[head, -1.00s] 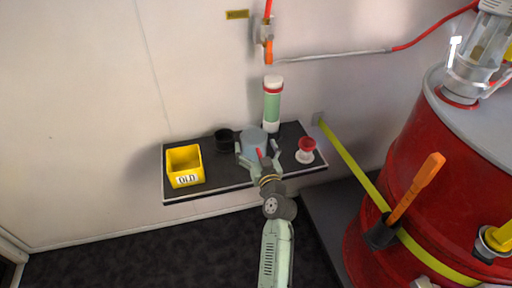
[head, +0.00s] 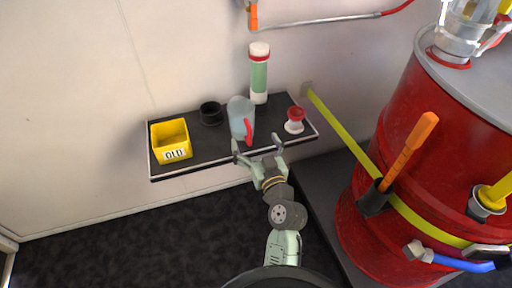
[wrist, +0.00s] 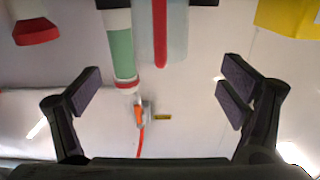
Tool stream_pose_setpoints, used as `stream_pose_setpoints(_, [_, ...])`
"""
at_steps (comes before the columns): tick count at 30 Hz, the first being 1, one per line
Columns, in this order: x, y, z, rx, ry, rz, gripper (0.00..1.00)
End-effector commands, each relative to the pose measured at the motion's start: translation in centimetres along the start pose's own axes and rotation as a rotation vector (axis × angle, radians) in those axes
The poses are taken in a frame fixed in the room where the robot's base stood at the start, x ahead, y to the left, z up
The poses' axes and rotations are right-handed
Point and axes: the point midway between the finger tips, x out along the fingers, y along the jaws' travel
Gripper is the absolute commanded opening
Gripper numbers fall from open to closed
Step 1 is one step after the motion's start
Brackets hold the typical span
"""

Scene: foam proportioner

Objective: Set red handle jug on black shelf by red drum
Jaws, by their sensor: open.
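The jug (head: 238,112) is pale grey-blue with a red handle (head: 248,132). It stands upright on the black shelf (head: 220,145), near the middle of its front part. The red drum (head: 400,170) stands to the right of the shelf. My gripper (head: 258,148) is open and empty at the shelf's front edge, just in front of the jug and apart from it. In the wrist view the jug (wrist: 175,40) and its red handle (wrist: 160,35) show beyond the open fingers (wrist: 160,92), cut off at the top edge.
A yellow bin (head: 171,141) marked OLD sits at the shelf's left end. A black cup (head: 211,113) and a green-white cylinder (head: 259,75) stand behind. A red-and-white knob-shaped item (head: 294,121) is at the right end. A yellow strap (head: 340,135) runs from wall to drum.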

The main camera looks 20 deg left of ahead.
Motion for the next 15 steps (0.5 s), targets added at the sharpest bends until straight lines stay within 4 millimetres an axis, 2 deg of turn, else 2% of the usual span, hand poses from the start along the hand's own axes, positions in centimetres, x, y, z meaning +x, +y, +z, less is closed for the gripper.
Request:
stream_pose_setpoints(3, [-0.8,-0.1,0.1,0.001,-0.001,-0.002,0.90])
stream_pose_setpoints(11, [-0.8,-0.1,-0.2,-0.001,0.003,-0.003,0.90])
stream_pose_setpoints(13, [-0.3,-0.7,-1.2,-0.006,0.023,-0.010,0.90])
stream_pose_setpoints(15, [0.9,-2.0,-3.8,-0.014,0.073,-0.028,0.90])
